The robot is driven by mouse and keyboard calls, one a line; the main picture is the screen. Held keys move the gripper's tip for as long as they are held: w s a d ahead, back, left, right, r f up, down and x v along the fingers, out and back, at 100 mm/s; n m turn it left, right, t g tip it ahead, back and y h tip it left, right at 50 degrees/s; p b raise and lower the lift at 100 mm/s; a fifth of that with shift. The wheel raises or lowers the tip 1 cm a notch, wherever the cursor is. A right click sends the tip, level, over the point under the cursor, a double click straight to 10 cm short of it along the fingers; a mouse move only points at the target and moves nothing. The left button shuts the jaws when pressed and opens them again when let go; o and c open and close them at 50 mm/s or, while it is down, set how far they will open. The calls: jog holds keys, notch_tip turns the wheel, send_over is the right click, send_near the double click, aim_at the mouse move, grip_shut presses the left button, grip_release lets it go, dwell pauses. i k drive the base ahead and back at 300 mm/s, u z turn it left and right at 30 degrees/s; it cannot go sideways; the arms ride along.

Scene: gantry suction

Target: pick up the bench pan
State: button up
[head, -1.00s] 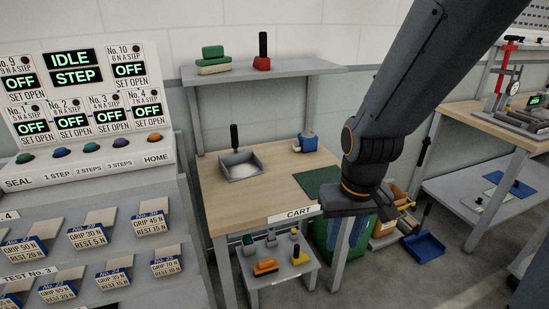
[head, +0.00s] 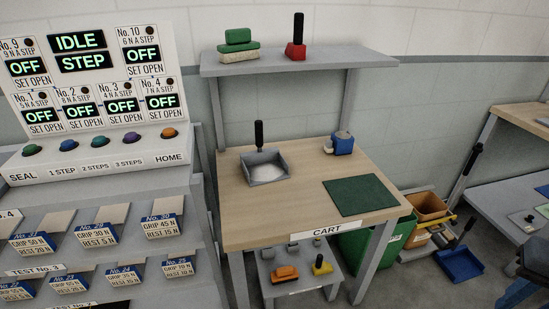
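The bench pan (head: 268,172) is a small grey dustpan with a black upright handle (head: 259,134). It stands on the wooden top of the cart (head: 241,222), toward the back left, with some pale material in it. My gripper is not in view. A dark piece at the right edge may be part of my arm, but I cannot tell.
A blue tape-like item (head: 342,144) and a green mat (head: 360,195) share the cart top. A grey shelf (head: 300,63) above holds green pads and a red-based tool. The control panel (head: 95,100) stands close on the left. A blue floor dustpan (head: 460,264) lies right.

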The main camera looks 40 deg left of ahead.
aim_at(260, 166)
jog(key=i, duration=1)
jog(key=u, duration=2.2)
jog(key=i, duration=0.5)
jog(key=u, duration=0.05)
